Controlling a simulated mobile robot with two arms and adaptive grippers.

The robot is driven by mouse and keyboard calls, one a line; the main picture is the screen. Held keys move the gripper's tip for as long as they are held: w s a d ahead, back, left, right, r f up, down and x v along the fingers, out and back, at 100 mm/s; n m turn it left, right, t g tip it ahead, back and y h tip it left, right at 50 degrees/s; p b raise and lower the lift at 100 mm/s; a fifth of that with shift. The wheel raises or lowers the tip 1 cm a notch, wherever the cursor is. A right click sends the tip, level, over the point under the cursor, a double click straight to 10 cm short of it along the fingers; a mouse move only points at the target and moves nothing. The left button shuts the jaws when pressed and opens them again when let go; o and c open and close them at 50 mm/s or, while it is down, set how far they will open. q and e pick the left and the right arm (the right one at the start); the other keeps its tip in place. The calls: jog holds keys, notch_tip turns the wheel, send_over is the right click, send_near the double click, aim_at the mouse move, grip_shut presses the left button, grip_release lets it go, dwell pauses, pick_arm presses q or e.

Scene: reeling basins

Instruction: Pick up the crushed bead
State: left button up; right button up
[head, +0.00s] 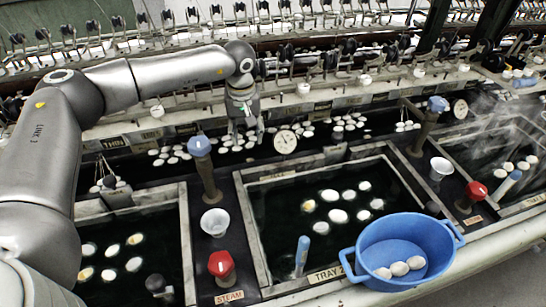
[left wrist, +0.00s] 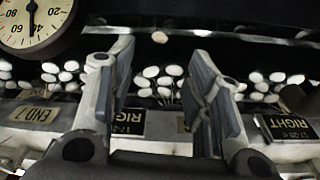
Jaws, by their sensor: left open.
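Many white, oval beads float in clusters in the dark back trough, with one cluster (head: 238,143) by my left gripper (head: 246,130). I cannot tell for sure which bead is crushed. In the left wrist view a duller, pinkish bead (left wrist: 160,37) lies apart from the white ones, seen in the gap between the fingers. Another tinted bead (left wrist: 164,91) shows lower in that gap. My left gripper (left wrist: 157,72) is open, with nothing between its fingers, and points down at the trough. My right gripper is not in view.
A round gauge (head: 285,142) stands close to the right of the left gripper. Front basins hold more beads (head: 338,215). A blue tub (head: 400,245) with several white beads sits at the front right. Reeling machinery lines the back.

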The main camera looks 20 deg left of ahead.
aim_at(250, 159)
pick_arm(q)
jog(key=f, duration=0.3)
jog(key=w+f+p, duration=0.1)
jog(key=f, duration=0.5)
jog(key=shift+w+a+f+p, duration=0.25)
jog(key=shift+p, duration=0.1)
jog(key=shift+a+f, duration=0.1)
jog(key=shift+f, duration=0.5)
jog(key=c, duration=0.8)
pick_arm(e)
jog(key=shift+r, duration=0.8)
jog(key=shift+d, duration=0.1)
